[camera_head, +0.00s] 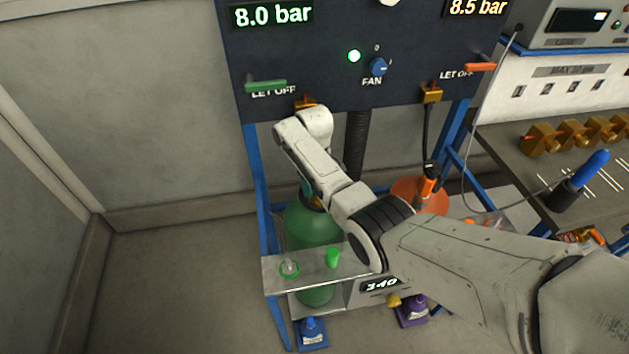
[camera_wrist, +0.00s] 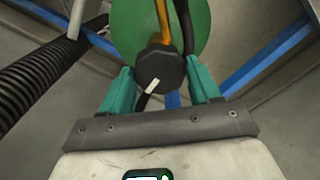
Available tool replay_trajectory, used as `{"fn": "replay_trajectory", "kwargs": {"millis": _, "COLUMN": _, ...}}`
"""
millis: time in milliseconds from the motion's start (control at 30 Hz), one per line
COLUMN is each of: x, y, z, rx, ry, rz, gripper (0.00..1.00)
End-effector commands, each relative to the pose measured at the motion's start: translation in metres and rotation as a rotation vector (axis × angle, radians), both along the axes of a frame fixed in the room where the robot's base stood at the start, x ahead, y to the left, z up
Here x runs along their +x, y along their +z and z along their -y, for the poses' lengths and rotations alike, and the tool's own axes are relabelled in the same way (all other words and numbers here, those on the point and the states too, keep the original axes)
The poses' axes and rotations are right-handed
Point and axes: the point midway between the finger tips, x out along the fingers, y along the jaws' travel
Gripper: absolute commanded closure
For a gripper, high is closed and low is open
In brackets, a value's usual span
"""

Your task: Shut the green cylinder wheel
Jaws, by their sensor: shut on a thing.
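The green cylinder (camera_head: 310,228) stands in the blue-framed rack under the panel. Its upper end is partly hidden by my arm in the head view, and its green body (camera_wrist: 203,28) fills the top of the wrist view. The cylinder wheel (camera_wrist: 160,72) is a dark faceted knob with a white mark pointing to the lower left. My gripper (camera_wrist: 159,78) has its teal fingers on both sides of the wheel, shut on it. In the head view the gripper is mostly hidden behind my arm, and the wheel cannot be made out.
The panel (camera_head: 345,40) above reads 8.0 bar on the left and 8.5 bar on the right. An orange cylinder (camera_head: 428,190) stands to the right. A small metal shelf (camera_head: 308,268) is in front. A black corrugated hose (camera_wrist: 30,88) runs at the left of the wrist view.

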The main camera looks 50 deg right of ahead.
Motion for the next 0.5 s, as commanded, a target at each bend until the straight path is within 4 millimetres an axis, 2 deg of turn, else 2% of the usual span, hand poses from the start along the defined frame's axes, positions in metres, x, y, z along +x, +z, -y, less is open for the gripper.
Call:
{"fn": "replay_trajectory", "kwargs": {"millis": 33, "x": 0.0004, "y": 0.0008, "z": 0.0004, "rx": 0.000, "ry": -0.004, "rz": 0.002, "gripper": 0.69}}
{"fn": "replay_trajectory", "kwargs": {"millis": 67, "x": 0.0004, "y": 0.0008, "z": 0.0004, "rx": 0.000, "ry": -0.004, "rz": 0.002, "gripper": 0.37}}
{"fn": "replay_trajectory", "kwargs": {"millis": 100, "x": 0.0004, "y": 0.0008, "z": 0.0004, "rx": 0.000, "ry": -0.004, "rz": 0.002, "gripper": 0.34}}
{"fn": "replay_trajectory", "kwargs": {"millis": 300, "x": 0.0002, "y": 0.0004, "z": 0.0003, "rx": 0.001, "ry": -0.002, "rz": 0.001, "gripper": 0.14}}
{"fn": "replay_trajectory", "kwargs": {"millis": 500, "x": 0.0000, "y": 0.0002, "z": 0.0001, "rx": 0.001, "ry": -0.001, "rz": 0.001, "gripper": 0.13}}
